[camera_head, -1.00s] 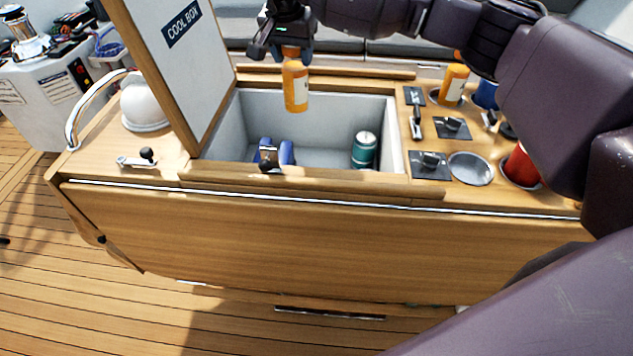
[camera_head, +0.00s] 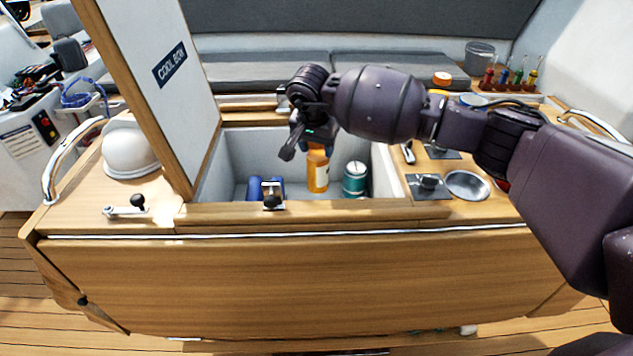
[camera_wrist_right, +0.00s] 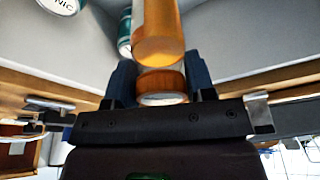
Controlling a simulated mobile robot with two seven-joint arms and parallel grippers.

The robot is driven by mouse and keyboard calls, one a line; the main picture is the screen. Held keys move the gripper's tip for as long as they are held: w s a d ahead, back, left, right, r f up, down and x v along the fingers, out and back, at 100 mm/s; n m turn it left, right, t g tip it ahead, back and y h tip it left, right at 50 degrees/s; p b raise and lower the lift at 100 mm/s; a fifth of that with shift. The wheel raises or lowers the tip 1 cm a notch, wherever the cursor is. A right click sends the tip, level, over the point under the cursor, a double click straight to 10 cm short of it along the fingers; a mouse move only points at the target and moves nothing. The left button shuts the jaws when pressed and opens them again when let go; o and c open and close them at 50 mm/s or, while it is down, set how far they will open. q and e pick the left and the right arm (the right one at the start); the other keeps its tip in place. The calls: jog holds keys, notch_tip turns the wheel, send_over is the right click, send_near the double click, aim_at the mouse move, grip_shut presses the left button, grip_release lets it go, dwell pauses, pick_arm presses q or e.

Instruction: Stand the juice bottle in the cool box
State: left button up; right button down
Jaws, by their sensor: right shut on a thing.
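The juice bottle (camera_head: 318,170) is orange with a pale label. It hangs upright inside the opening of the cool box (camera_head: 225,160), between a blue can and a teal can. My right gripper (camera_head: 318,146) is shut on its top end from above. In the right wrist view the fingers (camera_wrist_right: 160,88) close around the neck of the bottle (camera_wrist_right: 158,35), just at its cap. My left gripper is not in view.
The teal can (camera_head: 355,180) stands right of the bottle; the blue can (camera_head: 256,188) lies at the left, behind a latch (camera_head: 271,196). The raised lid (camera_head: 165,85) stands at the box's left. A cup holder (camera_head: 467,185) lies to the right.

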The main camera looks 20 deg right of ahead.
aim_at(317, 180)
notch_tip(317, 180, down, 10)
jog(key=shift+f+b, duration=0.2)
jog(key=shift+b, duration=0.25)
jog(key=shift+f, duration=0.1)
jog(key=shift+c, duration=2.3)
grip_release()
jog(key=p+v, duration=0.1)
jog(key=v, duration=1.1)
